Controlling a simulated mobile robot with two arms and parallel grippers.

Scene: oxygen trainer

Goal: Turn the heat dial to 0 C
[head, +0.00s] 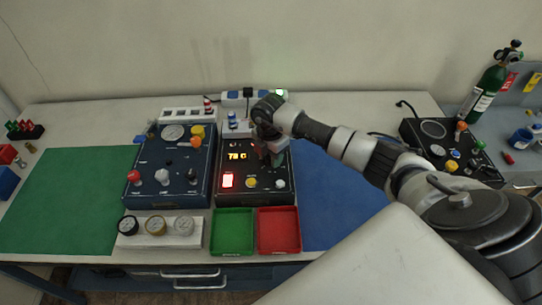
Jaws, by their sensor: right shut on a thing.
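The black heater panel (228,193) stands at the middle of the table. Its amber display (237,155) seems to read about 78 C, but the digits are small. My right gripper (274,158) points down over the upper right part of this panel. It is shut on what seems to be the heat dial, which the fingers and wrist hide. I cannot see the dial's pointer. My left gripper is not in view.
A blue panel (187,160) with a gauge and knobs stands close on the left. Green (232,243) and red (278,243) trays lie in front, beside a block of gauges (158,240). A power strip (238,99) lies behind. The green mat (75,200) is clear.

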